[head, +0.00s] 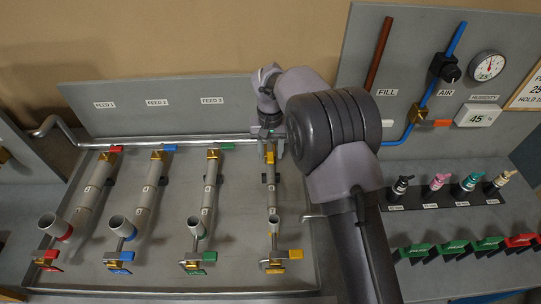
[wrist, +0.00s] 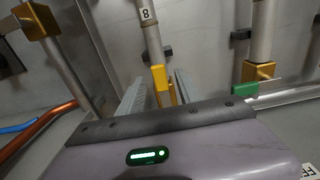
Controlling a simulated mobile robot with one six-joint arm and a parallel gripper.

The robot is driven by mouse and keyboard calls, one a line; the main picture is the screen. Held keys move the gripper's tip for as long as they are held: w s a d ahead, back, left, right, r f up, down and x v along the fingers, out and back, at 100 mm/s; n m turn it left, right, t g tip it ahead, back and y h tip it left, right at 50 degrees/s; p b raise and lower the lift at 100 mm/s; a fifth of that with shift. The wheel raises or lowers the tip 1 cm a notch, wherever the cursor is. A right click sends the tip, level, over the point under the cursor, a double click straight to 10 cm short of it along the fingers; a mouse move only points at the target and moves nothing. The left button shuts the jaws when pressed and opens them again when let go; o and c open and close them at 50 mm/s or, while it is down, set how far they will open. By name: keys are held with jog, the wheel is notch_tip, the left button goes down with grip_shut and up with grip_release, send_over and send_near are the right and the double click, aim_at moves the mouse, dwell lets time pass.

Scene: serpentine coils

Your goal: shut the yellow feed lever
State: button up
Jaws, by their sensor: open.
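The yellow feed lever (head: 270,157) is at the top of the rightmost slanted pipe in the head view, just below my gripper (head: 273,150). In the wrist view the yellow lever (wrist: 160,85) lies roughly in line with its grey pipe (wrist: 152,40). My gripper (wrist: 157,92) is open, with one grey finger on each side of the lever. I cannot tell whether either finger touches it. The wrist housing hides the valve under the lever's near end. A second yellow lever (head: 291,253) sits crosswise at the bottom of the same pipe.
Red (head: 115,149) and blue (head: 169,148) levers are further left. A grey pipe (head: 190,139) runs behind. A copper pipe (wrist: 40,122) shows at left in the wrist view.

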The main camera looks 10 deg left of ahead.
jog(key=shift+f, duration=0.35)
jog(key=shift+c, duration=0.2)
grip_shut()
dwell(1.0)
